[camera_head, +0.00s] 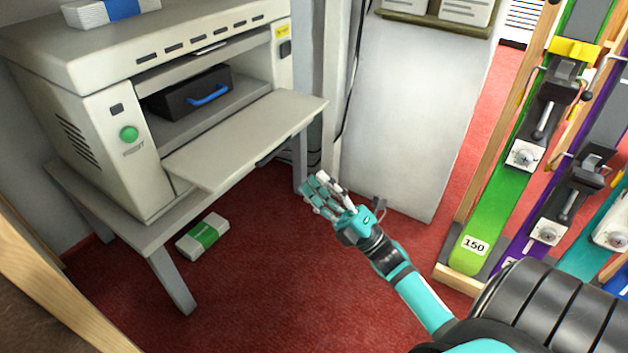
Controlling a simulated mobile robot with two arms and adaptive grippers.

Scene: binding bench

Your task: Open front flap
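The beige printer (115,120) stands on a grey table at the left. Its front flap (245,142) is folded down and sticks out roughly level toward the right. The bay behind it is exposed, with a black cartridge (190,95) with a blue handle inside. My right gripper (322,190) is teal and reaches in from the lower right. Its fingers are spread and nothing shows between them. In the picture it is below and right of the flap's right end, apart from it. My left gripper is not in view.
A ream with a green band (203,237) lies at the table's (165,270) legs. A pale panel (410,120) stands behind my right gripper. A rack with green (490,220) and purple boards fills the right. Red floor (290,290) is clear in the middle.

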